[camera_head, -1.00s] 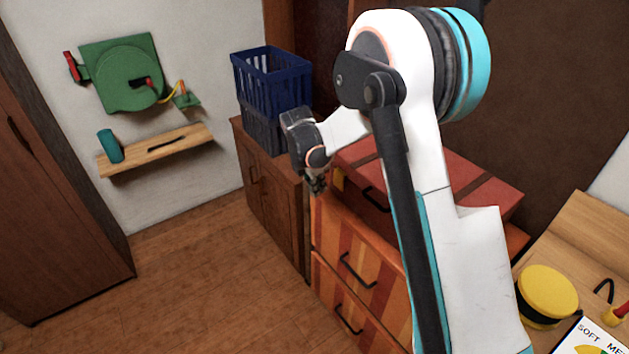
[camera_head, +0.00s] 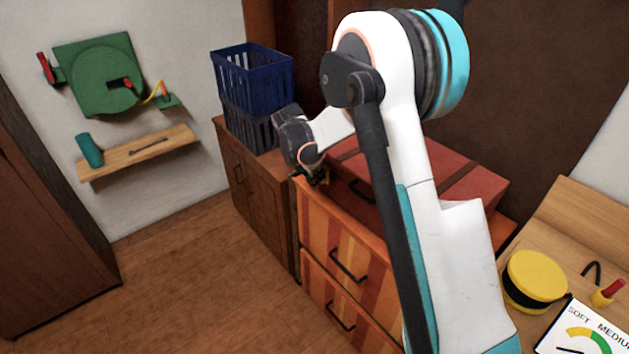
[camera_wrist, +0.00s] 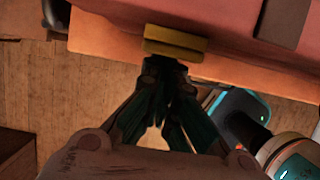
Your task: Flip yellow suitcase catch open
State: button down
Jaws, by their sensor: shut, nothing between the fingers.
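The red suitcase (camera_head: 430,182) lies on top of the orange striped drawer unit, and my arm crosses in front of part of it. Its yellow catch (camera_wrist: 176,42) shows on the suitcase's front side in the wrist view. My gripper (camera_wrist: 165,68) is shut and empty, with its fingertips right at the catch's lower edge. I cannot tell whether they touch it. In the head view my gripper (camera_head: 322,180) is at the suitcase's left front end, where the catch is mostly hidden. A black handle (camera_head: 361,192) sits to the right of it.
The orange drawer unit (camera_head: 345,240) has black handles on its front. Blue crates (camera_head: 255,85) stand on a brown cabinet (camera_head: 250,190) to the left. A yellow round object (camera_head: 535,278) sits on a wooden table at the right. The floor (camera_head: 200,285) at the front left is clear.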

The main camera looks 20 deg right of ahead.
jog(key=shift+d, duration=0.15)
jog(key=shift+r, duration=0.1)
jog(key=shift+r+p, duration=0.5)
jog(key=shift+r, duration=0.2)
jog(key=s+a+r+p, duration=0.2)
jog(key=a+r, duration=0.4)
jog(key=r, duration=0.3)
jog(key=shift+s+a+r+p, duration=0.25)
jog(key=shift+a+p, duration=0.1)
jog(key=shift+p, duration=0.1)
jog(key=shift+f, duration=0.1)
